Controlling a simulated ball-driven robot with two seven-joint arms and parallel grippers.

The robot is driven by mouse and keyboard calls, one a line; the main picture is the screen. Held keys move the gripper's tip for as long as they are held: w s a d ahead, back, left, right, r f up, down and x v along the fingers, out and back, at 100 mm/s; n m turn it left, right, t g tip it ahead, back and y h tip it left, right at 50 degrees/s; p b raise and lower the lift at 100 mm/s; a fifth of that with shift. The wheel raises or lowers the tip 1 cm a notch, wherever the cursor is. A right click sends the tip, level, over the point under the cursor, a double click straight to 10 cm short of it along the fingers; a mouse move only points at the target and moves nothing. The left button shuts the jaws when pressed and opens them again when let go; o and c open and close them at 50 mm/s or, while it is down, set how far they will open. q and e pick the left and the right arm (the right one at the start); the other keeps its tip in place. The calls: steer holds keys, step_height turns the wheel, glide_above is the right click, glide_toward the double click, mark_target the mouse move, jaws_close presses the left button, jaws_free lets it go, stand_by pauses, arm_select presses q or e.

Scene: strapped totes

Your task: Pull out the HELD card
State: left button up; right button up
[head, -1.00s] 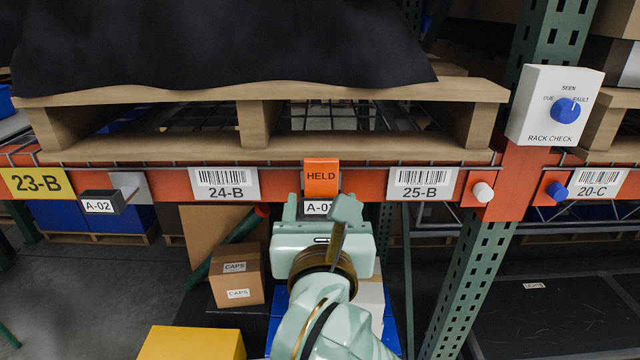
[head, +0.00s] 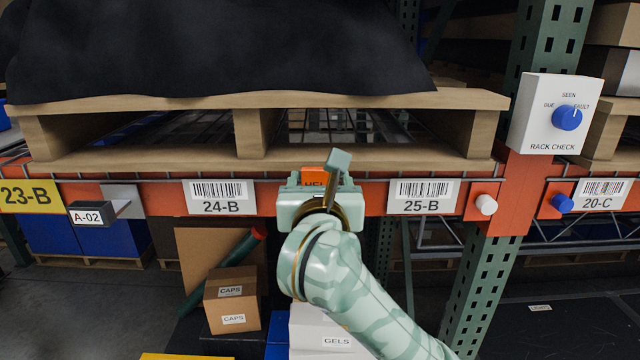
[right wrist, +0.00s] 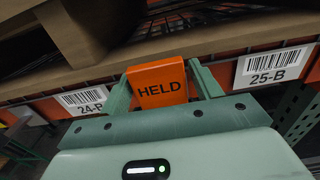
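The orange HELD card (right wrist: 160,84) is on the orange rack beam, between the 24-B and 25-B labels. In the head view only the top of the HELD card (head: 315,174) shows above my right gripper (head: 318,184). In the right wrist view, the fingers of my right gripper (right wrist: 161,84) stand on either side of the card, close to its side edges. A narrow gap shows beside the card's lower right edge, so the gripper looks open around it. The A-01 tag below the card is hidden now. My left gripper is not in view.
A wooden pallet (head: 345,155) under a black cover rests just above the beam. The A-02 tag (head: 90,215) sticks out at the left. A white knob (head: 486,204) and the rack check box (head: 548,112) are at the right. Cartons (head: 232,300) stand below.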

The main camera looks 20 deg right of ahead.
steer(key=c, duration=0.8)
steer(key=shift+r+p, duration=2.15)
steer(key=shift+r, duration=0.35)
steer(key=shift+c, duration=0.2)
steer(key=p+v, duration=0.3)
steer(key=v, duration=0.7)
